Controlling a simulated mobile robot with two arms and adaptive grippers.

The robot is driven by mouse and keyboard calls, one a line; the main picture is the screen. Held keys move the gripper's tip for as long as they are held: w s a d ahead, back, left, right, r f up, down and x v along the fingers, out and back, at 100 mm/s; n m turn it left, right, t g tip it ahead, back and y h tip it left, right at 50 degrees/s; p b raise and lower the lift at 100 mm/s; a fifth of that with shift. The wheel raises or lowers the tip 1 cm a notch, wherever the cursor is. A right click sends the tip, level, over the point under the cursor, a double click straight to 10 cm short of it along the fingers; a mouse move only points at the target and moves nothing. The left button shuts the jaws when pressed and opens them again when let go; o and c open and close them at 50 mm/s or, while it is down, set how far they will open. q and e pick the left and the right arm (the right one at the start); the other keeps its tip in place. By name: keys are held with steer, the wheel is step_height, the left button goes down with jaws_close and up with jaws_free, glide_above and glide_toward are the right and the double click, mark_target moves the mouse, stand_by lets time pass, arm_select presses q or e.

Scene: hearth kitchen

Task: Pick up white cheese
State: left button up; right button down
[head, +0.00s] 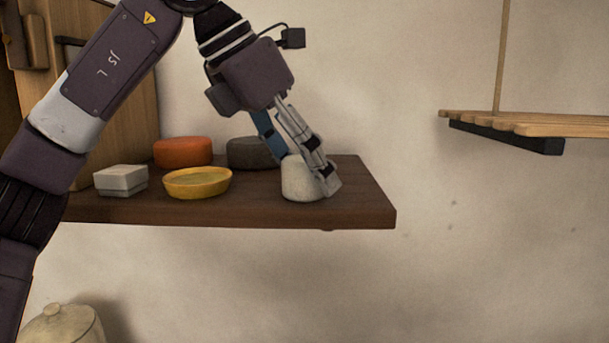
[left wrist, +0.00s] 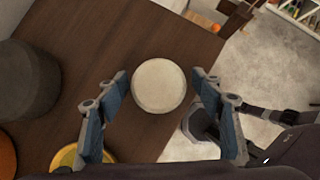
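The white cheese (head: 299,181), a pale round cylinder, stands upright near the right end of a dark wooden shelf (head: 345,210). In the left wrist view the cheese (left wrist: 159,86) shows from above as a cream disc. My left gripper (head: 308,172) reaches down over it, with one finger on each side. In the left wrist view the gripper (left wrist: 160,84) is open, with a narrow gap between each finger and the cheese. In the head view the near finger hides part of its right side. My right gripper is not in view.
Left of the cheese on the shelf are a yellow dish (head: 197,184), a dark grey round (head: 252,153), an orange round (head: 183,152) and a white square block (head: 121,180). A slatted wooden rack (head: 540,124) hangs at the right. The shelf's right end is clear.

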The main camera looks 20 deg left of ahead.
arm_select(q)
steer(key=shift+a, duration=0.1)
steer(key=c, duration=1.2)
steer(key=shift+o, duration=0.2)
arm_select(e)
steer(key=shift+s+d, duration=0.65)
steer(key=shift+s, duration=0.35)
